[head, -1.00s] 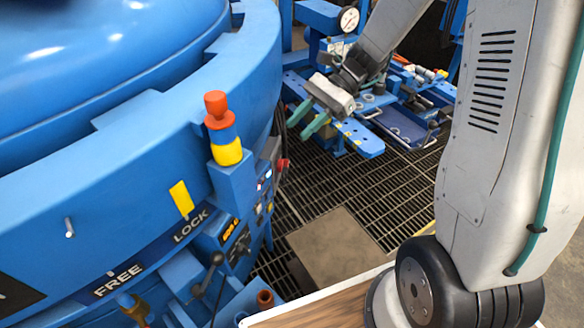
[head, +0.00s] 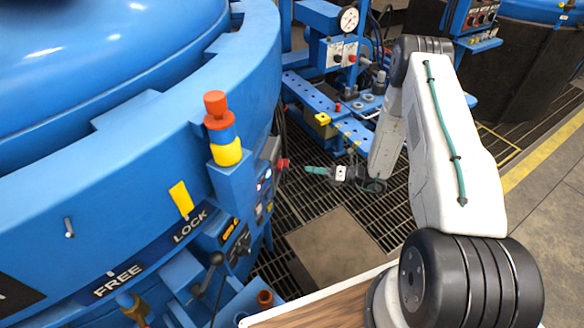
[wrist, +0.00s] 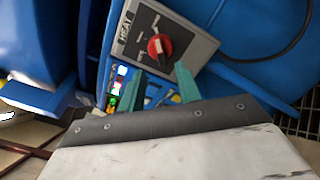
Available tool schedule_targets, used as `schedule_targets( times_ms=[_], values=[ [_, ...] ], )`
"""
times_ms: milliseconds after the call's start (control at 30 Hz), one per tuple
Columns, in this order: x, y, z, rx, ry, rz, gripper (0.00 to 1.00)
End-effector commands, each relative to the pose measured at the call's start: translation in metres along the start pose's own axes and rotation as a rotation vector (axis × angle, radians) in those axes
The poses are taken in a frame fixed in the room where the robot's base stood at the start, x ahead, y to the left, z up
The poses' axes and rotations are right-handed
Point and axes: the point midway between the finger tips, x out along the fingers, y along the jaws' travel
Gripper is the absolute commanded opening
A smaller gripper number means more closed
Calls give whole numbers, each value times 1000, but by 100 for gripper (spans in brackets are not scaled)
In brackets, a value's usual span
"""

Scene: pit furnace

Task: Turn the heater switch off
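The heater switch is a red rotary knob (wrist: 160,47) on a grey box lettered "HEAT", the rest of the word being unclear. In the head view the red knob (head: 283,163) sticks out from the right side of the blue furnace. My gripper (head: 309,169) points left at it, with a small gap between. In the wrist view my gripper's two green fingers (wrist: 160,76) are spread apart with nothing between them, their tips just below the knob. I cannot read the knob's setting.
The blue furnace (head: 70,170) fills the left, with a red, blue and yellow signal post (head: 222,130) on its rim. Small lit indicators (wrist: 118,85) sit beside the switch box. A blue bench (head: 330,120) with a gauge stands behind. Open floor grating lies below.

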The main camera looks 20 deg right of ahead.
Motion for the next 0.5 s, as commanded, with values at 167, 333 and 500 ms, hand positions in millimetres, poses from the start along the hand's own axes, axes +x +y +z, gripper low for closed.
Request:
schedule_targets(
  times_ms=[167, 333, 500],
  values=[
    [22, -1, -2, 5, -1, 0, 34],
    [50, 0, -2, 3, 0, 1, 34],
    [69, -1, -1, 2, -1, 0, 34]
  ],
)
